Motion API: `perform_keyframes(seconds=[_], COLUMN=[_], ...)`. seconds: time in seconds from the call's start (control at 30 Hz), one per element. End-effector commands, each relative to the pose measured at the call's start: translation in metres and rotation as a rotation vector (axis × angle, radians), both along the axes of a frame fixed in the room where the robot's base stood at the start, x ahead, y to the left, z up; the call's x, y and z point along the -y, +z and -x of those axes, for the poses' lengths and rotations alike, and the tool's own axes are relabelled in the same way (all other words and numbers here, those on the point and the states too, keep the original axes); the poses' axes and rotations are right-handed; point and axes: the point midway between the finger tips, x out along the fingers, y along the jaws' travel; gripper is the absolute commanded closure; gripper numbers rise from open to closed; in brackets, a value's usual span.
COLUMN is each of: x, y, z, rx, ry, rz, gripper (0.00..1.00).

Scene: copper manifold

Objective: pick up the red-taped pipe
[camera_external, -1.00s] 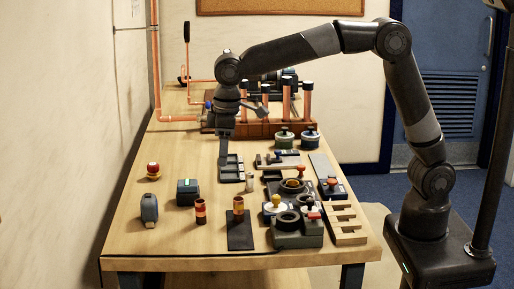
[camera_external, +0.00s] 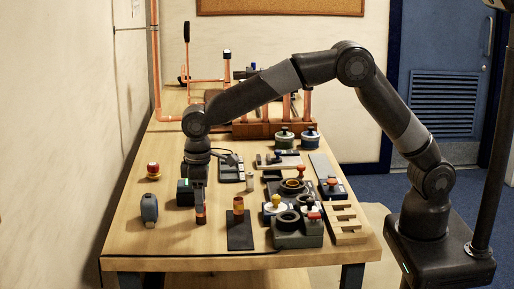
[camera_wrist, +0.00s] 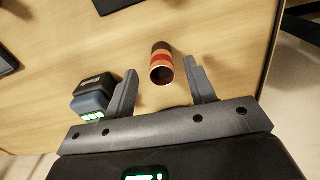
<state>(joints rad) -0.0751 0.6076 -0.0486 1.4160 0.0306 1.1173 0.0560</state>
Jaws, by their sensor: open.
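The red-taped pipe (camera_external: 201,214) is a short copper tube with dark and red bands. It stands upright on the bench near the front left. In the wrist view the pipe (camera_wrist: 161,66) shows its open end between the fingertips, with bare wood visible on both sides. My gripper (camera_wrist: 160,72) is open and empty, with one finger on each side of the pipe. In the external view my gripper (camera_external: 198,190) is right above and around the pipe's top, which it partly hides. How far down the fingers reach is hard to tell.
A dark box with green lights (camera_wrist: 92,95) stands close beside the left finger. Bare wood lies in front.

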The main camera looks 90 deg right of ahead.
Motion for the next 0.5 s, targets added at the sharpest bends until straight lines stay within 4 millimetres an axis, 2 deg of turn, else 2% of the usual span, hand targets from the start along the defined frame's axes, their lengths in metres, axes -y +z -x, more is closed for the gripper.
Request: perform_keyframes(seconds=[0.1,0.2,0.33,0.5], x=[-0.002,-0.002,-0.002,-0.002], y=[-0.021,-0.034,-0.042,-0.043], z=[0.000,0.000,-0.001,-0.001], rx=[-0.005,-0.003,-0.002,-0.001], ry=[0.000,0.000,0.000,0.000], rz=[0.000,0.000,0.000,0.000], gripper=[0.50,0.50,0.50,0.50])
